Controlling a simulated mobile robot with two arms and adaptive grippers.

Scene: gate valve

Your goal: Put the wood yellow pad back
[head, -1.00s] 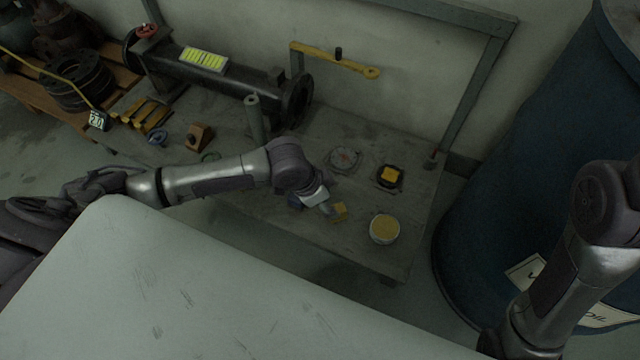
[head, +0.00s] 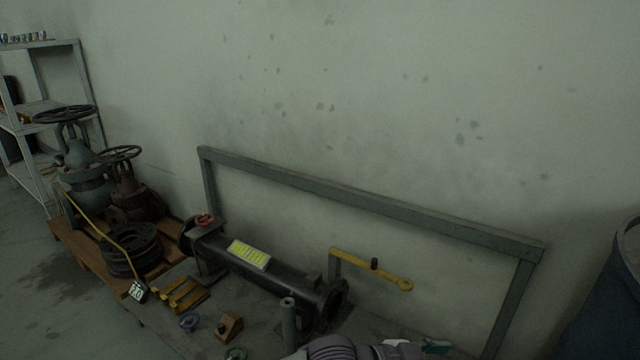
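No yellow pad shows clearly in the head view now. A small brown wooden block (head: 229,326) with a dark spot stands on the bench near the bottom edge. My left arm's grey joint shows at the bottom edge. To its right is a white part and a small teal piece, which seem to be part of my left gripper (head: 437,347). They are cut off by the frame, so I cannot tell whether its fingers are open or hold anything. My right gripper is out of view.
A dark flanged pipe (head: 293,284) with a yellow-green label lies along the bench. Yellow pieces (head: 182,295) lie left. Valves (head: 85,170) stand on a pallet; a blue drum (head: 610,300) is right.

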